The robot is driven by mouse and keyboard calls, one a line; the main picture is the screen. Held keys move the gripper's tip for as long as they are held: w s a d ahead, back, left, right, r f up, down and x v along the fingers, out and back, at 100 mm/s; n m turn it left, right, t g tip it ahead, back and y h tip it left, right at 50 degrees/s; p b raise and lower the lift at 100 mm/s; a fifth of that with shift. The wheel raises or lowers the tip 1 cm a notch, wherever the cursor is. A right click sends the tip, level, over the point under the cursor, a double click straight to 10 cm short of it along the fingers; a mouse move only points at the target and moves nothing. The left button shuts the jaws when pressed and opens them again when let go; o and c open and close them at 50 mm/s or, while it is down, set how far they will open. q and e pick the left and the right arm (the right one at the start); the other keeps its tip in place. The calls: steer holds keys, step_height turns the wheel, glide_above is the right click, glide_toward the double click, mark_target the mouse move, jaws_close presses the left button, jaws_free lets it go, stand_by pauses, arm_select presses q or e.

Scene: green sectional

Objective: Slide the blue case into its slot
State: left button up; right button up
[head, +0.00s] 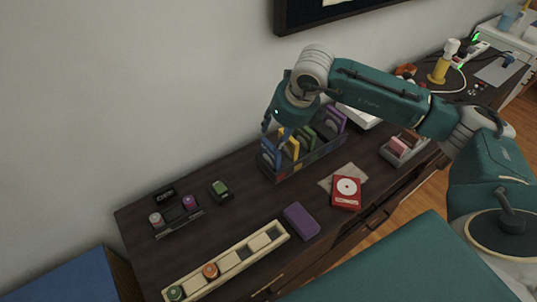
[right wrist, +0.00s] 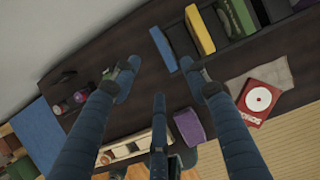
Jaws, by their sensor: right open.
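The blue case (head: 269,154) stands at the left end of the slotted box (head: 309,158), beside the yellow case (head: 291,144). How deep it sits is unclear. In the right wrist view the blue case (right wrist: 163,48) shows its top edge, with a dark gap between it and the yellow case (right wrist: 200,30). My right gripper (head: 276,132) is above the box's left end, its fingers partly covering the blue and yellow cases. In its wrist view the fingers of the right gripper (right wrist: 162,80) are spread, with nothing between them. My left gripper is out of view.
Green (head: 306,135) and purple (head: 335,119) cases stand further right in the box. A red case (head: 346,192) lies in front on a pale sheet. A purple block (head: 301,220) and a cream tray (head: 229,260) are near the front edge.

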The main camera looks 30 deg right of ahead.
mark_target(270, 147)
steer(key=p+x, duration=0.1)
steer(key=x, duration=0.3)
steer(key=p+x, duration=0.2)
steer(key=x, duration=0.3)
steer(key=shift+w+d+f, duration=0.15)
steer(key=shift+w+d, duration=0.1)
steer(key=shift+w+f, duration=0.2)
steer(key=shift+f, duration=0.2)
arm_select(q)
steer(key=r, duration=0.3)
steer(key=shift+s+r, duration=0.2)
arm_select(e)
steer(key=shift+c, duration=0.6)
jaws_close()
